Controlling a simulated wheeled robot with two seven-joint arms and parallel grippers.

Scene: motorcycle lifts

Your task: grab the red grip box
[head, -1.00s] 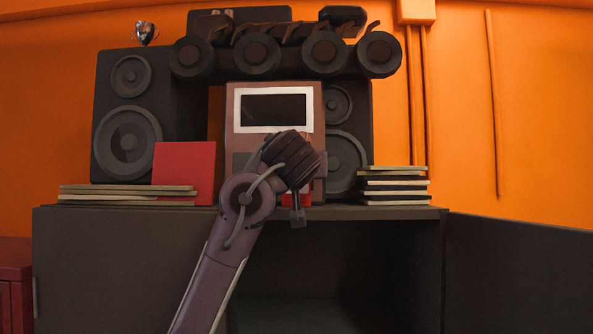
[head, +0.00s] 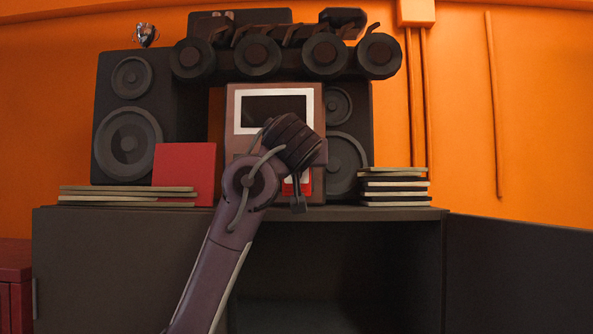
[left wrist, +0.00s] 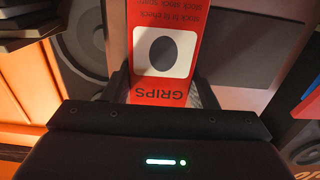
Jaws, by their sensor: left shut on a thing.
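The red grip box (left wrist: 165,45) shows in the left wrist view, upside down, with a white panel, a black oval and the word "GRIPS". My left gripper (left wrist: 163,88) is shut on it, one finger at each side. In the head view a small part of the red box (head: 304,184) shows beside my wrist, in front of the brown unit and a little above the cabinet top. My right gripper is in neither view.
The cabinet top (head: 330,213) holds a brown unit with a white-framed screen (head: 275,110), dark speakers (head: 128,140), a red square case (head: 184,172) and a stack of flat cases (head: 395,188) at right. A cabinet door (head: 515,270) stands open at right.

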